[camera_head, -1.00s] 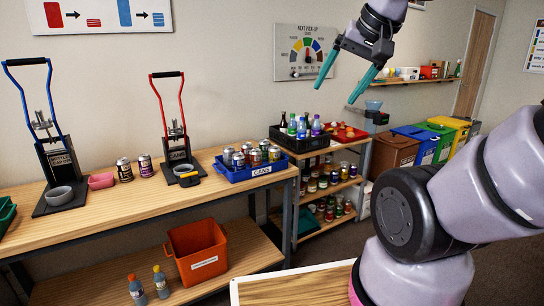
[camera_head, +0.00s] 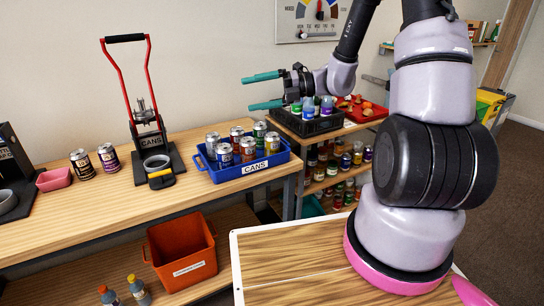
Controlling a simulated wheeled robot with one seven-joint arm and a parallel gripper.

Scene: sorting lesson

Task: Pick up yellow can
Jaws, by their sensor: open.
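A blue tray (camera_head: 237,173) labelled CANS stands on the workbench and holds several cans. The can at its front right (camera_head: 272,144) looks yellow-orange; its small size makes the colour uncertain. A green can (camera_head: 259,133), a red can (camera_head: 236,135) and bluish and silver cans stand around it. My gripper (camera_head: 247,92) is above the tray, with its teal fingers spread apart and pointing left. It is empty and apart from the cans.
A red-handled can crusher (camera_head: 140,130) stands left of the tray, with two loose cans (camera_head: 96,160) beyond it. A black crate of bottles (camera_head: 308,122) is close behind my gripper on the right. An orange bin (camera_head: 182,253) sits on the lower shelf.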

